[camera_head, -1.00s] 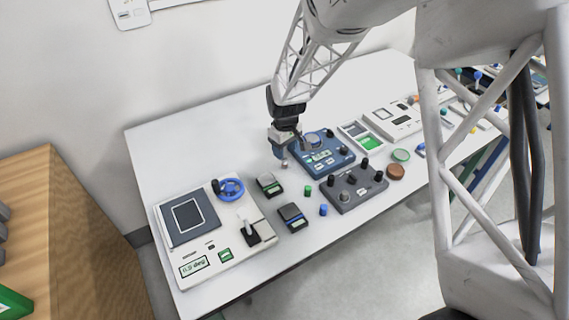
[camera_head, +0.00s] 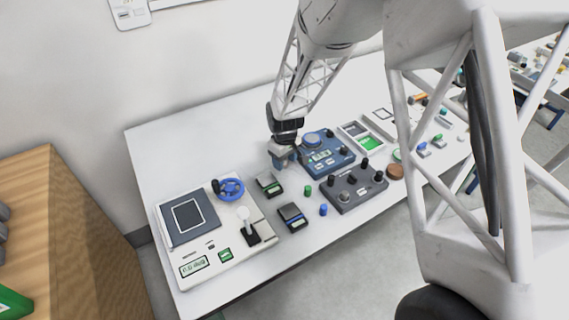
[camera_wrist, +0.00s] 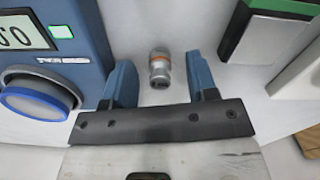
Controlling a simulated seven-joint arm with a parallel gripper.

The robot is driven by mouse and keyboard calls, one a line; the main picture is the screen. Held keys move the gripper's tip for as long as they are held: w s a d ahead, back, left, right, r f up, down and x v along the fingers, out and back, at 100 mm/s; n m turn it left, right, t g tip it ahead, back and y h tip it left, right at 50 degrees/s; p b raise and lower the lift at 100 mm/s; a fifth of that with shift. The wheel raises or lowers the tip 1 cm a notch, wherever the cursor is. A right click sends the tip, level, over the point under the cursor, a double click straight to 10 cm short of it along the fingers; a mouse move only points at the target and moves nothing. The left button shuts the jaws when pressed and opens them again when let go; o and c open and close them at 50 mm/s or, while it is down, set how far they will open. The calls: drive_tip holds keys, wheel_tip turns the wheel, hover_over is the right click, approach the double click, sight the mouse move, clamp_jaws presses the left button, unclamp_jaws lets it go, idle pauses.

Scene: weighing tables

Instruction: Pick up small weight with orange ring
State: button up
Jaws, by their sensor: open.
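The small weight with an orange ring (camera_wrist: 159,68) shows in the wrist view as a short metal cylinder with an orange band, on the white table. My gripper (camera_wrist: 161,78) is open, with one blue finger on each side of the weight and a gap to both. I cannot tell how far above the table the fingertips are. In the head view my gripper (camera_head: 284,160) is low at the left edge of the blue scale (camera_head: 328,158), and the weight is hidden there.
The blue scale with its round knob is close beside my gripper. A small dark box with a green display (camera_head: 269,184) stands to the front left. A large white device with a blue handwheel (camera_head: 230,189) is further left. A dark knob panel (camera_head: 356,190) stands to the right.

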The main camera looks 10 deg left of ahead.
drive_tip(key=shift+f, duration=0.2)
idle(0.4)
clamp_jaws()
drive_tip(key=shift+r, duration=0.1)
drive_tip(key=shift+r, duration=0.75)
wheel_tip(320, 180, up, 2)
drive_tip(key=shift+r, duration=0.1)
drive_tip(key=s+d, duration=0.2)
drive_tip(key=s, duration=0.2)
drive_tip(key=s+d, duration=0.3)
drive_tip(key=s, duration=0.2)
drive_tip(key=s+d+r, duration=0.1)
drive_tip(key=s+d, duration=0.1)
drive_tip(key=s, duration=0.3)
drive_tip(key=shift+d, duration=0.4)
